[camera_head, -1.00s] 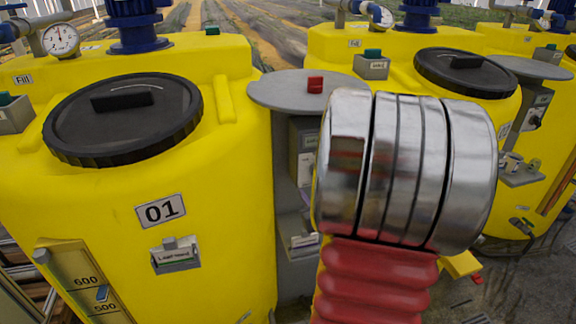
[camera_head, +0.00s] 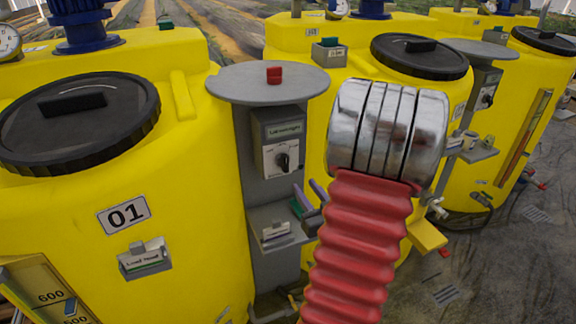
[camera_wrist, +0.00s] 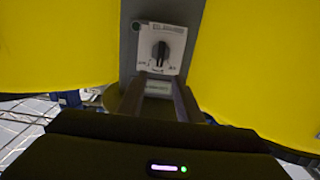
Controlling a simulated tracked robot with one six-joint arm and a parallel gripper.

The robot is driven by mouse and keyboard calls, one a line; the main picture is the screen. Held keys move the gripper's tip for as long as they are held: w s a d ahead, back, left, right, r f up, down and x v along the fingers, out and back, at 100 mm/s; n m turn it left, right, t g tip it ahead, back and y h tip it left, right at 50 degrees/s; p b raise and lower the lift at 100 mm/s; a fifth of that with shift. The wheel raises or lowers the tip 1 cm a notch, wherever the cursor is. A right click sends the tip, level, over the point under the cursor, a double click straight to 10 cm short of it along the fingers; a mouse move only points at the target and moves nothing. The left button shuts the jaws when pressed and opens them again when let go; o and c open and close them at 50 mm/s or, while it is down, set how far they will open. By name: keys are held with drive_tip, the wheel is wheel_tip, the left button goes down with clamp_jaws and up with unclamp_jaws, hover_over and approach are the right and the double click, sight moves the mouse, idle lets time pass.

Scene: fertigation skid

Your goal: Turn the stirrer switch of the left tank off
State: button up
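A stirrer switch (camera_head: 283,160) with a black rotary knob sits on a pale plate on the grey post right of the yellow tank 01 (camera_head: 110,260). Its small label is too blurred to read surely. In the wrist view the switch (camera_wrist: 160,50) is ahead, its knob roughly upright. My gripper (camera_wrist: 157,100) is open and empty there, its two fingers apart below the switch and not touching the knob.
A grey round plate with a red block (camera_head: 274,75) tops the post. A small shelf (camera_head: 278,235) with a labelled holder juts out below the switch. Another yellow tank (camera_head: 300,40) stands behind my arm. Open floor (camera_head: 500,270) lies at the right.

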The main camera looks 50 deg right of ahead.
sight(286, 162)
drive_tip(key=x, duration=1.3)
drive_tip(key=shift+w+d, duration=0.1)
drive_tip(key=shift+w, duration=0.05)
drive_tip(key=shift+c, duration=0.4)
clamp_jaws()
